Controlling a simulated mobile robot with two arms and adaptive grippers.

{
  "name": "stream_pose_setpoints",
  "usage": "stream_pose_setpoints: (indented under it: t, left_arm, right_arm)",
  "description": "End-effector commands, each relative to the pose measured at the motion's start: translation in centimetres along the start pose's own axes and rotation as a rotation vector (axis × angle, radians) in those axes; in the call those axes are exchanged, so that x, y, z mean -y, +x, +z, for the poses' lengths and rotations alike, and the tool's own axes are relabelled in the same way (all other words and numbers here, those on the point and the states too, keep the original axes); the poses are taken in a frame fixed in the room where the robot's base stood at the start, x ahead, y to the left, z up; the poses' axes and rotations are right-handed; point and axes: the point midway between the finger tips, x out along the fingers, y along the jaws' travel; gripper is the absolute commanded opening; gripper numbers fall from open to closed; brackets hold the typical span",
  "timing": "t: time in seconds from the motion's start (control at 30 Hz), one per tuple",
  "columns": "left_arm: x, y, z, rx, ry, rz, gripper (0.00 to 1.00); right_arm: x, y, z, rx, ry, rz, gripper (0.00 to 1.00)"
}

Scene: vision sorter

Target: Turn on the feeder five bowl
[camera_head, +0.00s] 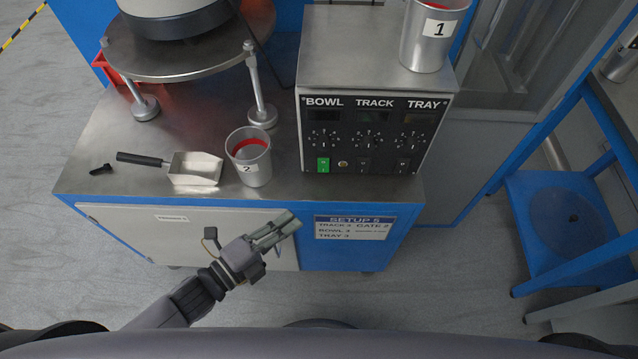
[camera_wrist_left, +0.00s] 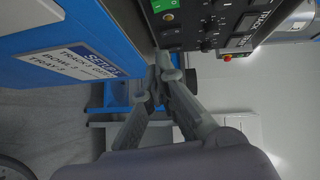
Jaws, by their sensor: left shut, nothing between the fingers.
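The feeder control box (camera_head: 375,120) stands on the steel bench top, with columns labelled BOWL, TRACK and TRAY. Under BOWL is a green rocker switch (camera_head: 323,165); it also shows at the top of the left wrist view (camera_wrist_left: 162,5). Dark switches sit under TRACK (camera_head: 363,165) and TRAY (camera_head: 402,165). The BOWL switch's exact rocker position is too small to tell. My left gripper (camera_head: 288,223) is shut and empty, in front of the bench, lower and left of the green switch and apart from it. My right gripper is not in view.
A SETUP 5 label (camera_head: 352,227) is on the blue bench front. Metal cup 2 (camera_head: 255,165), a scoop (camera_head: 195,168) and a small black object (camera_head: 101,169) lie left of the box. Cup 1 (camera_head: 428,45) stands on the box. A blue stool (camera_head: 560,215) is at right.

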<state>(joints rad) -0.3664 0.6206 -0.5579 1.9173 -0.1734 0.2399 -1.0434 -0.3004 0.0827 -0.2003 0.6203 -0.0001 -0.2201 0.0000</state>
Motion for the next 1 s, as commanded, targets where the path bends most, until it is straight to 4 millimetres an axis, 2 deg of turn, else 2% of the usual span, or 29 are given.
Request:
stream_pose_setpoints:
  t: [0.47,0.53,0.7,1.0]
  left_arm:
    - [0.2,9.6,0.2,0.0,0.002,-0.003,0.0]
    - [0.2,10.3,1.3,0.001,0.004,-0.001,0.0]
    - [0.1,11.5,2.5,0.0,0.001,0.0,0.0]
    - [0.0,11.9,2.8,-0.001,0.0,0.0,0.0]
  right_arm:
    - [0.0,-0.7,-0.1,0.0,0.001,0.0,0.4]
    - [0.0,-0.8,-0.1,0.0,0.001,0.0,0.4]
    - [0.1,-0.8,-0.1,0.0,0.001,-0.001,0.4]
    - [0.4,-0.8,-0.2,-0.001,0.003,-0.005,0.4]
